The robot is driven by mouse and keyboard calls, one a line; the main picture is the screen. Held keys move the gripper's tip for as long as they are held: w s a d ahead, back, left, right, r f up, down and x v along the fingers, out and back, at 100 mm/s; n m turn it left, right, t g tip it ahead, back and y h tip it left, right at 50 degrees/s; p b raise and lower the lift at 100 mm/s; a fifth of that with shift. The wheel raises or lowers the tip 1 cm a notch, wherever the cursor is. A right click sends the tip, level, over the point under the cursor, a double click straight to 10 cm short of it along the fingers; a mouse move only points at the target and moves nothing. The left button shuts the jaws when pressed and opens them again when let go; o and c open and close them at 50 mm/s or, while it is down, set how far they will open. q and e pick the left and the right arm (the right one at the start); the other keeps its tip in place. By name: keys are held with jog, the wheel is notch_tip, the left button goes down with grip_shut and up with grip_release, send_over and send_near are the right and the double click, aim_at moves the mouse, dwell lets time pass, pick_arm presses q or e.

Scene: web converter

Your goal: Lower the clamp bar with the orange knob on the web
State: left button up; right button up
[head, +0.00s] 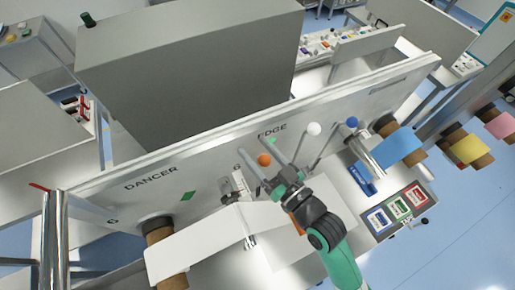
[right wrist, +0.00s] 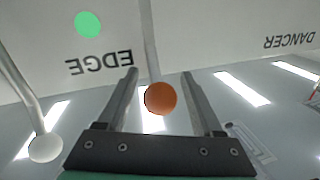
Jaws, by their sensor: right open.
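The orange knob (head: 264,160) is a ball on a thin bar in front of the upright panel. In the right wrist view the orange knob (right wrist: 160,98) sits between the two fingers of my right gripper (right wrist: 160,75), with visible gaps on both sides. Its bar (right wrist: 150,40) runs up from it. My right gripper (head: 257,147) is open around the knob, fingers pointing at the panel. The white web (head: 215,240) stretches below, partly hidden by my right arm. My left gripper does not show.
A white knob (head: 314,128) and a blue knob (head: 352,122) on similar levers stand to the right. A brown roll (head: 160,235) is at the lower left.

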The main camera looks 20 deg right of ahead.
grip_shut()
dwell(1.3)
